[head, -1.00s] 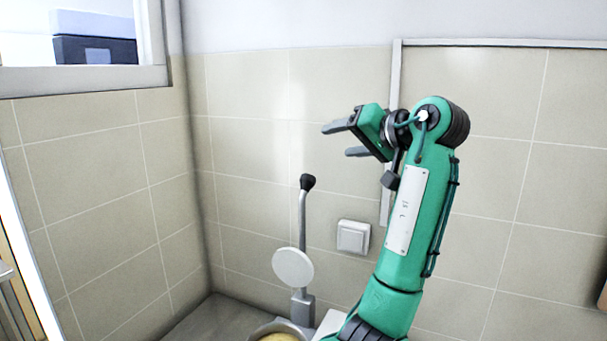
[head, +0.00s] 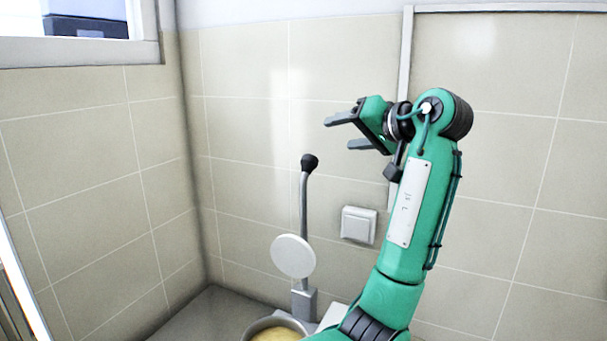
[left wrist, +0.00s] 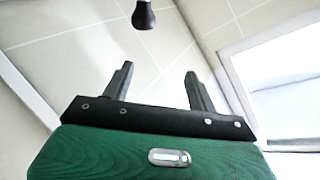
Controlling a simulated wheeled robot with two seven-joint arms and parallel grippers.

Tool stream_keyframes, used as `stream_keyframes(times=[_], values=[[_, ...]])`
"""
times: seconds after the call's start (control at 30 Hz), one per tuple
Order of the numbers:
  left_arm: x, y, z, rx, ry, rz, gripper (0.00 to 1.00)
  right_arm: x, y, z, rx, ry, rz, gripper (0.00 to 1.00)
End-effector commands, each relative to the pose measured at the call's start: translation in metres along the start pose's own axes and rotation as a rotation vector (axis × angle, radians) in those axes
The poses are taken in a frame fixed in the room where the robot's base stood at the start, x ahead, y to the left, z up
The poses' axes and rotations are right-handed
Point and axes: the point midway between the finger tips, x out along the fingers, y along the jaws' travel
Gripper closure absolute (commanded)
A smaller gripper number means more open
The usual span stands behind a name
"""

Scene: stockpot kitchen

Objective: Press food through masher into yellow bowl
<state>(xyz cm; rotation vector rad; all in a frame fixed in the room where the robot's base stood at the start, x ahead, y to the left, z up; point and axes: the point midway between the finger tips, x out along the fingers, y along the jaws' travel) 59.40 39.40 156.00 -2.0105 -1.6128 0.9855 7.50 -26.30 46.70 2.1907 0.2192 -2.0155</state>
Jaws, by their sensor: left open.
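The masher stands near the back corner. It has an upright grey lever with a black knob (head: 310,163), a white round disc (head: 293,256) and a grey base (head: 304,304). A grey-rimmed round vessel (head: 254,331) with yellow inside shows at the bottom edge; whether the yellow is food or a bowl I cannot tell. My left gripper (head: 338,133) is open and empty. In the head view it shows above and to the right of the knob, apart from it. In the left wrist view the knob (left wrist: 143,15) shows beyond my fingers. My right gripper is out of view.
A tiled wall is behind the masher, with a white switch (head: 359,225) right of the lever. A window frame (head: 80,52) is at upper left. A grey worktop (head: 205,312) shows bare in the corner. A pale object (head: 333,316) is partly hidden beside my arm.

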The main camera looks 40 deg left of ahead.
Motion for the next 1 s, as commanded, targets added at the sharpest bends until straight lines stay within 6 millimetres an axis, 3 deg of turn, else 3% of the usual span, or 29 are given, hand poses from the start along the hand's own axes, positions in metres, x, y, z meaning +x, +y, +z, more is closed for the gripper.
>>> stream_keyframes(times=[0.03,0.2,0.4,0.67,1.0], values=[[0.004,0.010,0.011,0.000,0.000,0.000,0.41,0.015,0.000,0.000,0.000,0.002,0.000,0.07],[0.012,0.029,0.029,0.000,0.000,0.000,0.41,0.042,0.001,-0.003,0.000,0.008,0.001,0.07],[0.016,0.037,0.038,0.000,0.000,0.000,0.41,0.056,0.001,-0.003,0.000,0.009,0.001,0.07],[0.036,0.035,0.036,0.002,-0.003,-0.002,0.41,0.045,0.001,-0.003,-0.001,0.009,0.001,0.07],[0.107,0.034,0.035,0.003,-0.003,-0.004,0.41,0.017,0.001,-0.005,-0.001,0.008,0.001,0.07]])
